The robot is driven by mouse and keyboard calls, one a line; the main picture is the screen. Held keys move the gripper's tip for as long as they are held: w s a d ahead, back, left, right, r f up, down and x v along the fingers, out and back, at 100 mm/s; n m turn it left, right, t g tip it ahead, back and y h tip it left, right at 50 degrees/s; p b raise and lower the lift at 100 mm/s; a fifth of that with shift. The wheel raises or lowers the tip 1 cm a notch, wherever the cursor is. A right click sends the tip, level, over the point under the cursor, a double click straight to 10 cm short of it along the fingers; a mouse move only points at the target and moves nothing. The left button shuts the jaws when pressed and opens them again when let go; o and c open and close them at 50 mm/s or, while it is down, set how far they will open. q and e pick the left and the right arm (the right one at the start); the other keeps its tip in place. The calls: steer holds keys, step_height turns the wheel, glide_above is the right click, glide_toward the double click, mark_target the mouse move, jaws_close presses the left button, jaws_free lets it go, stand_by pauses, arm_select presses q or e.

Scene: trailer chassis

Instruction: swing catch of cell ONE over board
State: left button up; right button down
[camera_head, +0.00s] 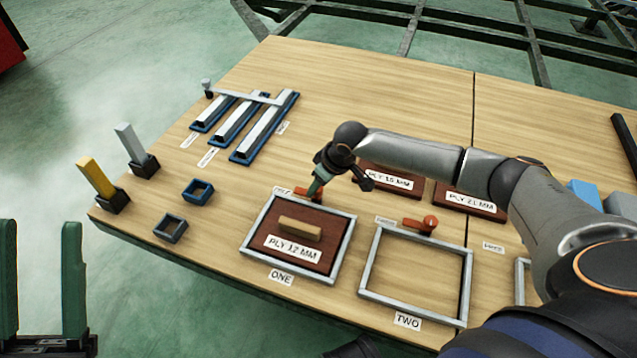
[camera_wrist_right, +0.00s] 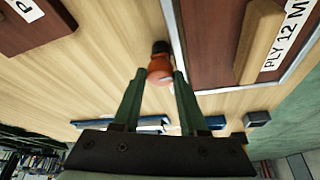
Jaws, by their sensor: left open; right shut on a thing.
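Cell ONE is a grey frame (camera_head: 249,222) holding the brown PLY 12 MM board (camera_head: 284,215), which has a wooden grip bar (camera_head: 300,228) on top. The orange catch (camera_head: 301,193) of cell ONE is at the frame's back rail, partly hidden by my gripper in the head view. My right gripper (camera_head: 317,190) is shut on this catch, which shows between the fingertips in the right wrist view (camera_wrist_right: 160,69). There the catch is beside the frame rail, with the board on the rail's other side. My left gripper (camera_head: 40,228) is open and empty at the lower left, off the table.
Empty cell TWO (camera_head: 366,264) with its orange catch (camera_head: 422,224) lies to the right. Two more brown boards lie behind, partly under my right arm. Blue-based bars (camera_head: 238,123), small square holders (camera_head: 171,228) and upright yellow (camera_head: 96,177) and grey (camera_head: 130,143) blocks are on the left.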

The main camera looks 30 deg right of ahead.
steer(key=shift+r+n+p, duration=0.15)
steer(key=shift+n+p, duration=0.25)
steer(key=shift+p, duration=0.25)
steer(key=shift+n+g+y+p, duration=0.3)
steer(key=shift+n+y+p, duration=0.1)
steer(key=shift+n+p, duration=0.3)
steer(key=shift+d+n, duration=0.1)
steer(key=shift+n, duration=0.3)
steer(key=shift+f+n+g+y, duration=0.3)
steer(key=shift+n+y, duration=0.1)
steer(key=shift+n, duration=0.6)
steer(key=shift+w+n+y+b, duration=0.1)
steer(key=shift+n+y+b, duration=0.25)
steer(key=shift+n, duration=0.55)
steer(key=n+g+b, duration=0.1)
steer(key=n, duration=0.1)
steer(key=shift+w+f+n+b, duration=0.1)
steer(key=shift+n+b, duration=0.3)
steer(key=n+g+b, duration=0.1)
steer(key=n+b, duration=0.1)
steer(key=n+g+b, duration=0.1)
steer(key=n+b, duration=0.1)
steer(key=n, duration=0.1)
steer(key=shift+w+y, duration=0.15)
steer(key=shift+y, duration=0.2)
steer(key=shift+n+g+b, duration=0.6)
steer(key=shift+n+g, duration=0.1)
steer(key=shift+n, duration=0.7)
steer(key=shift+d, duration=0.1)
